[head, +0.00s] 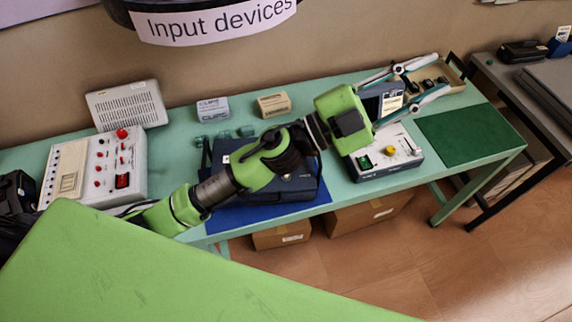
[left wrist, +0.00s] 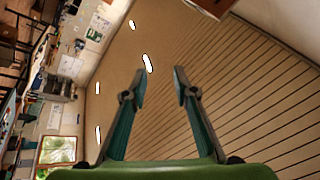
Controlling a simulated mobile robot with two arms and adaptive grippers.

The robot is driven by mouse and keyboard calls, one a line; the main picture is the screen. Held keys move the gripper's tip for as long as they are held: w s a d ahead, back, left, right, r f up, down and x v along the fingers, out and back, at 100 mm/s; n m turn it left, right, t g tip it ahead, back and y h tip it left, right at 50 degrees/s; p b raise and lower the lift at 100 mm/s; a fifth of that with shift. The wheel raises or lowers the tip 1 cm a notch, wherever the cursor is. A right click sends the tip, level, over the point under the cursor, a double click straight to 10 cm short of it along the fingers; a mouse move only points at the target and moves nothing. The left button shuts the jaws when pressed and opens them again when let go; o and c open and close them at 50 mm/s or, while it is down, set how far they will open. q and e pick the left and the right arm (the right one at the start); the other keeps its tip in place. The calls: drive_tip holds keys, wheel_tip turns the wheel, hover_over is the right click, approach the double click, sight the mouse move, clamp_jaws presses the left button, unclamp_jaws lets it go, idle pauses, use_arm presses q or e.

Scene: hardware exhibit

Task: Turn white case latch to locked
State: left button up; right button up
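My left gripper (head: 440,75) reaches over the right part of the green table, its two teal fingers spread and empty. In the left wrist view the gripper (left wrist: 160,76) is also open, with nothing between the fingertips. A white-topped device (head: 398,154) with a yellow knob and a green button stands below my left wrist, partly covered by it. A white control box (head: 98,165) with several red knobs stands at the left of the table. I cannot tell which is the white case, and no latch is clear. My right gripper is not in view.
A dark blue case (head: 285,188) lies on a blue mat behind my left arm. A tray (head: 452,78) with small dark items sits at the back right, near the fingers. A green mat (head: 465,136) is bare. Two small boxes (head: 213,107) (head: 273,104) stand at the back.

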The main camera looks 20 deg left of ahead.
use_arm(q)
drive_tip(key=s+d+f+m+g+y, duration=0.3)
drive_tip(key=s+d+f+m+g, duration=0.3)
drive_tip(key=s+f+m+g, duration=0.5)
drive_tip(key=w+a+f+m+g+y, duration=0.25)
drive_tip(key=w+a+f+y, duration=0.25)
drive_tip(key=a+f+y, duration=0.3)
drive_tip(key=w+a+f+n+t+y, duration=0.15)
drive_tip(key=w+a+y, duration=0.25)
drive_tip(key=a, duration=0.7)
drive_tip(key=w+a+f+n+y, duration=0.2)
drive_tip(key=w+a+f+y, duration=0.15)
drive_tip(key=a, duration=0.65)
drive_tip(key=shift+y, duration=0.35)
wheel_tip(320, 180, down, 12)
drive_tip(key=p, duration=0.5)
drive_tip(key=shift+s+r, duration=0.1)
drive_tip(key=shift+r, duration=0.05)
drive_tip(key=shift+f, duration=0.75)
